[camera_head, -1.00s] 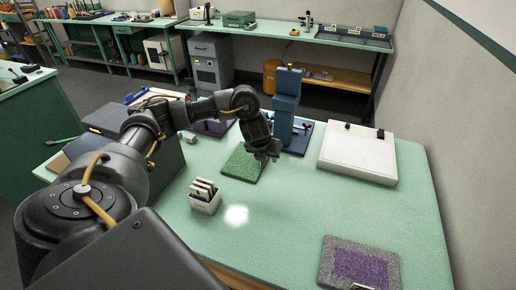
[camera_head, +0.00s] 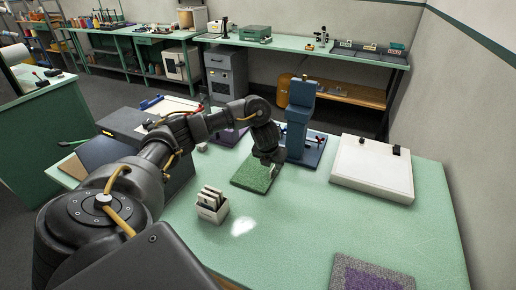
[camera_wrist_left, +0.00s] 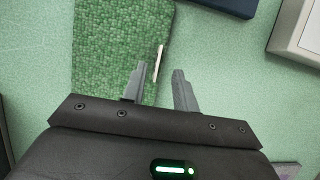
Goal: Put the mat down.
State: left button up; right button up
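A flat green mat (camera_head: 250,180) lies on the pale green table in the head view, behind the card holder. It also fills the upper left of the left wrist view (camera_wrist_left: 115,45), with a thin pale tab (camera_wrist_left: 158,62) at its right edge. My left gripper (camera_head: 272,162) is over the mat's far right part. In the left wrist view its two fingers (camera_wrist_left: 160,85) are apart, with the tab between them, closer to the left finger. I cannot tell if a finger touches the tab. My right gripper is not in view.
A white card holder (camera_head: 212,206) stands in front of the mat. A blue press-like stand (camera_head: 302,120) is close behind my left gripper. A white board with black clips (camera_head: 372,170) lies to the right. A grey and purple mat (camera_head: 368,278) lies at the front. The middle right is clear.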

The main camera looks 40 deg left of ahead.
aim_at(273, 169)
pick_arm(q)
jog(key=x, duration=0.2)
jog(key=p+x, duration=0.1)
jog(key=x, duration=0.2)
jog(key=shift+s+a, duration=0.15)
jog(key=shift+a, duration=0.05)
grip_shut()
